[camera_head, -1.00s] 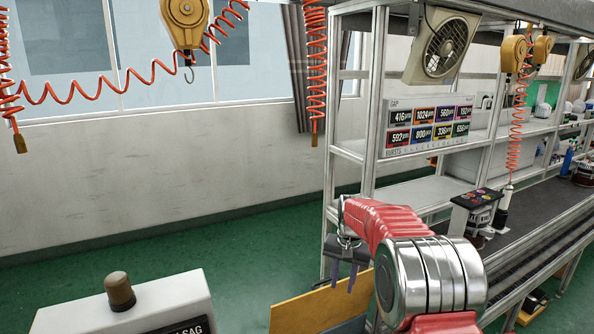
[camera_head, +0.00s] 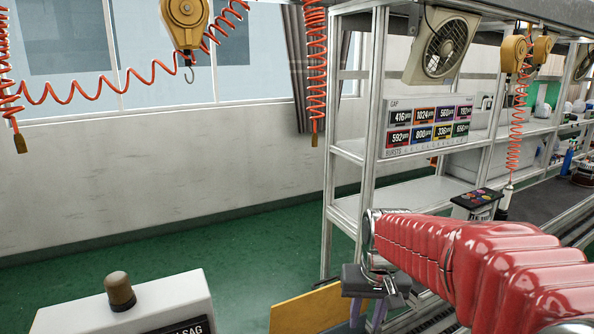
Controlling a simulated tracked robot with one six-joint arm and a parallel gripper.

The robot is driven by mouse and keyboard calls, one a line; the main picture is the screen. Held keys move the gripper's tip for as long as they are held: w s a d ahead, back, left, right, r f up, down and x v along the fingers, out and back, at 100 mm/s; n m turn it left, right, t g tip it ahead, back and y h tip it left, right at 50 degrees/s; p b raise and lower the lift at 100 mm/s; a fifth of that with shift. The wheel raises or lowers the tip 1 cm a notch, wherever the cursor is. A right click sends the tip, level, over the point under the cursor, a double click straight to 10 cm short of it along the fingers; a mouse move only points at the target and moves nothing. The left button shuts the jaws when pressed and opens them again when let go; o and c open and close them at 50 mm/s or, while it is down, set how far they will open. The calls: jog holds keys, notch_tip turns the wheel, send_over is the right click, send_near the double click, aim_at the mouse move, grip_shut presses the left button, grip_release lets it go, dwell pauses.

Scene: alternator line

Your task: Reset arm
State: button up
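My red arm reaches in from the lower right. My gripper (camera_head: 367,314) hangs at its end, pointing down, with dark grey and purple parts. Its purple fingers stand apart with a gap between them, and I see nothing held there. It is in front of the metal shelf frame, near the yellow-brown panel at the bottom. My arm hides part of the workbench behind it.
The shelf rack (camera_head: 373,120) stands behind my arm. The workbench (camera_head: 545,200) runs right with a dark device (camera_head: 477,203) on it. A white box with a brown knob (camera_head: 120,291) is at lower left.

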jog(key=s+r+t, duration=0.1)
jog(key=s+r, duration=0.1)
jog(key=s, duration=0.8)
jog(key=s+r+t, duration=0.2)
jog(key=s+r, duration=0.1)
jog(key=s, duration=0.6)
jog(key=shift+s+d+n+t, duration=0.3)
jog(key=shift+s+d+n, duration=0.05)
jog(key=shift+d+n, duration=0.1)
jog(key=shift+r, duration=0.1)
